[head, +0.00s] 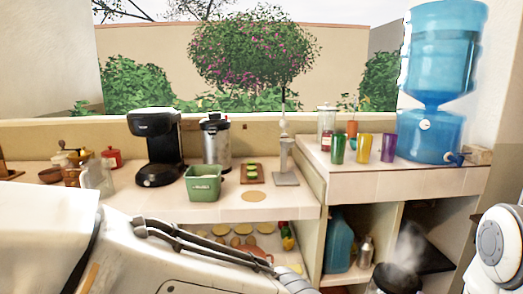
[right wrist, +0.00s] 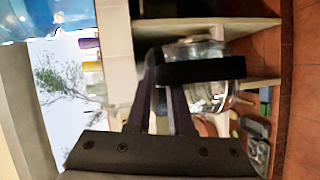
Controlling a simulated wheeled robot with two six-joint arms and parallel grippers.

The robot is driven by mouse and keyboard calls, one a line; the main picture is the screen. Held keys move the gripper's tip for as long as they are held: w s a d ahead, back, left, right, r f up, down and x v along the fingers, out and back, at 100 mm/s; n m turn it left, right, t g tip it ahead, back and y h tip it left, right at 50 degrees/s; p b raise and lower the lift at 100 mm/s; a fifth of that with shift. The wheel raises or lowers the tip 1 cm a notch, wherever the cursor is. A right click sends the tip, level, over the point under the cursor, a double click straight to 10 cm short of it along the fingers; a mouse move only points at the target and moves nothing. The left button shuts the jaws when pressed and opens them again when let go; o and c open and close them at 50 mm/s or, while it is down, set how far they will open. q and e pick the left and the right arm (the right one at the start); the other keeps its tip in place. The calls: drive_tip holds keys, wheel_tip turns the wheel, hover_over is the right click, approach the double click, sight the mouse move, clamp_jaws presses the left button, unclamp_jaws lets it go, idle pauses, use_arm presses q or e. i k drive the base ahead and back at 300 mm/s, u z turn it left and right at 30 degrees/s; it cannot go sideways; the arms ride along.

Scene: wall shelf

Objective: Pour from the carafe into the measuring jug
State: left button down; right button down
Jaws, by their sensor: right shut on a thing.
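The carafe (right wrist: 205,85), clear glass with a black band and handle, is in the right wrist view just past my right gripper (right wrist: 158,72). The gripper's dark fingers are shut on its black handle. In the head view a dark-rimmed round vessel (head: 396,280) with steam above it is at the bottom right, partly cut off; it may be the same carafe. A clear jug with a handle (head: 98,176), which looks like the measuring jug, stands at the left of the counter. My left arm crosses the bottom of the head view; its gripper is out of frame.
A black coffee maker (head: 155,148), a steel urn (head: 216,140) and a green bin (head: 203,183) stand on the counter (head: 235,208). Coloured cups (head: 363,147) and a blue water dispenser (head: 440,80) are on the raised right shelf. A blue bottle (head: 339,241) stands below it.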

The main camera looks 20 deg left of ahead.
sight(96, 175)
drive_tip(key=z, duration=1.9)
drive_tip(key=k, duration=2.2)
drive_tip(key=u, duration=2.1)
drive_tip(key=i, duration=0.3)
drive_tip(key=u, duration=0.15)
